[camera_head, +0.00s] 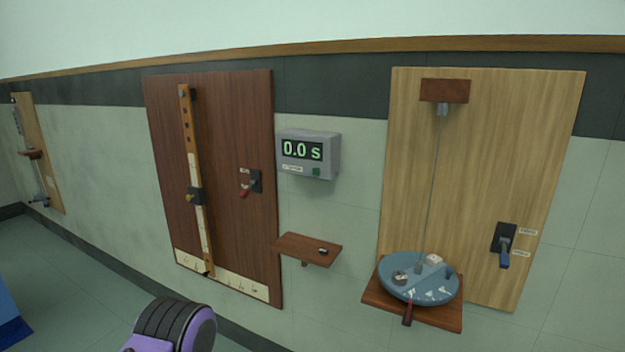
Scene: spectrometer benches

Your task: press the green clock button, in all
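The clock (332,157) is a grey box on the wall between the two wooden boards. Its dark display reads 0.0 s in green digits. The small green button (316,171) is at the lower right of the clock's front face, beside a small white label (292,168). Nothing covers the button or touches it. Neither of my grippers shows in the head view.
A dark wooden board (232,120) with a vertical rail and red-handled switch (247,190) is left of the clock. A small brown shelf (295,246) sits below it. At right, a light board (480,160) has a blue round tray (425,296) and blue-handled lever (505,258).

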